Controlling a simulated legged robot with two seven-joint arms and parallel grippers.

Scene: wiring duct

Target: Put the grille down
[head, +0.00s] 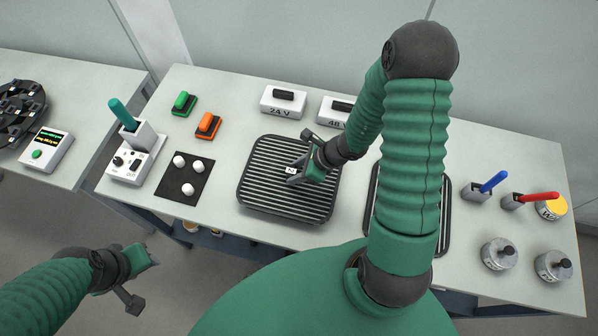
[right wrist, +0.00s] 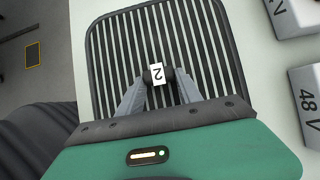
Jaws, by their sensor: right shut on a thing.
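The black slatted grille (head: 262,196) lies level at the middle of the table in the head view, on or just above the top; I cannot tell which. My right gripper (head: 293,174) is over its centre. In the right wrist view the grille (right wrist: 113,58) fills the upper middle. There my right gripper (right wrist: 158,82) is shut on the grille's small dark knob, which carries a white "2" tag (right wrist: 157,74). My left gripper (head: 150,256) hangs empty in front of the table at lower left; its fingers are too unclear to judge.
A second black-framed slatted panel (head: 446,215) lies to the right, partly hidden by my right arm. The 24 V block (head: 283,102) and 48 V block (head: 331,111) stand behind the grille. A black pad (head: 182,177) with white knobs is left of it. Jars (head: 499,253) stand at right.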

